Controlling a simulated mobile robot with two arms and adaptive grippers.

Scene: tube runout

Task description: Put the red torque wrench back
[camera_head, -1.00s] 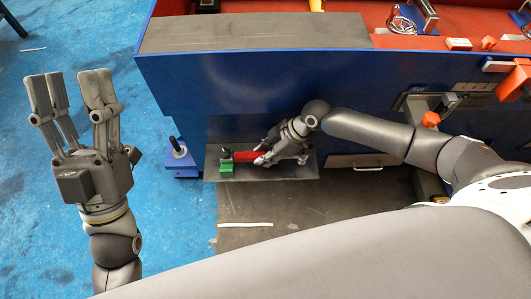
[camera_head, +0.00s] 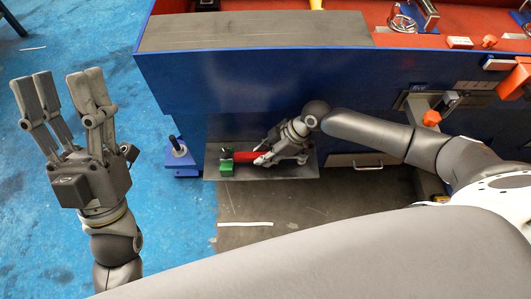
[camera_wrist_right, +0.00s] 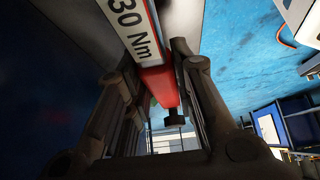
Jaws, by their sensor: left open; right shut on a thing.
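The red torque wrench (camera_head: 246,156) lies along a low grey shelf at the front of the blue bench in the head view. Its left end is at a small green holder (camera_head: 226,168); I cannot tell whether it is seated there. My right gripper (camera_head: 268,152) is shut on the wrench near its right part. In the right wrist view, the red wrench (camera_wrist_right: 162,85) with a white "30 Nm" label runs between the fingers of my right gripper (camera_wrist_right: 150,70). My left gripper (camera_head: 62,98) is open and empty, raised over the blue floor at the left.
The grey shelf (camera_head: 290,172) juts out below the blue bench (camera_head: 250,85). A blue post with a dark knob (camera_head: 178,150) stands just left of it. A drawer handle (camera_head: 360,162) is to the right. The blue floor at the left is mostly clear.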

